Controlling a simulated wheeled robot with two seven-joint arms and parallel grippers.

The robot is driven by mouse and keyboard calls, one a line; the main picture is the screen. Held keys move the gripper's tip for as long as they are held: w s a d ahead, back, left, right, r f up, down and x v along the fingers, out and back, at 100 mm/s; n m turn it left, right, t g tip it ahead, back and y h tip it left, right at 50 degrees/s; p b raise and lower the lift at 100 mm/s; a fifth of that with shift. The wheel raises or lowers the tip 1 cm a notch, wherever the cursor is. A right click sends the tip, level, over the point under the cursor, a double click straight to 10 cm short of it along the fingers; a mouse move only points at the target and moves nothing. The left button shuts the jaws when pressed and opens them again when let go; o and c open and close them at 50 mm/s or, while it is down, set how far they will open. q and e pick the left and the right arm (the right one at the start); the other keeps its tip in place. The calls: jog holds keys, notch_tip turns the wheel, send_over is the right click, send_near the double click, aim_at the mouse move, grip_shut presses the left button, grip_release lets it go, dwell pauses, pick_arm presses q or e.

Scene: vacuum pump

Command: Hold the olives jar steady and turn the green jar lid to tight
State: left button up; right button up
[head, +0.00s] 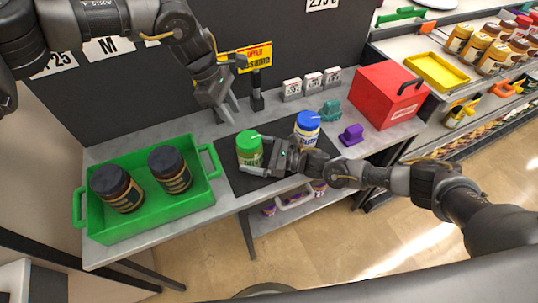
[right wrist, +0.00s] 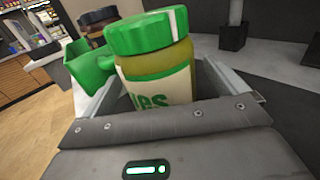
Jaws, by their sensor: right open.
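The olives jar (head: 250,159) stands upright on the dark mat (head: 236,178), with its green lid (head: 247,142) on top. In the right wrist view the jar (right wrist: 160,90) shows a cream and green label, and its lid (right wrist: 145,33) carries a white mark on the side. My right gripper (head: 258,156) is open, its fingers on either side of the jar's body below the lid; contact cannot be made out. My left gripper (head: 228,113) is above and behind the jar, pointing down, its fingers apart and empty, clear of the lid.
A blue-lidded jar (head: 307,122) stands on the mat to the right, close behind my right gripper. A green tray (head: 150,224) with two dark jars is at left. A purple object (head: 351,135), a teal object (head: 330,110) and a red toolbox (head: 388,95) are at right.

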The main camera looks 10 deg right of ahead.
jog(key=shift+x, duration=0.95)
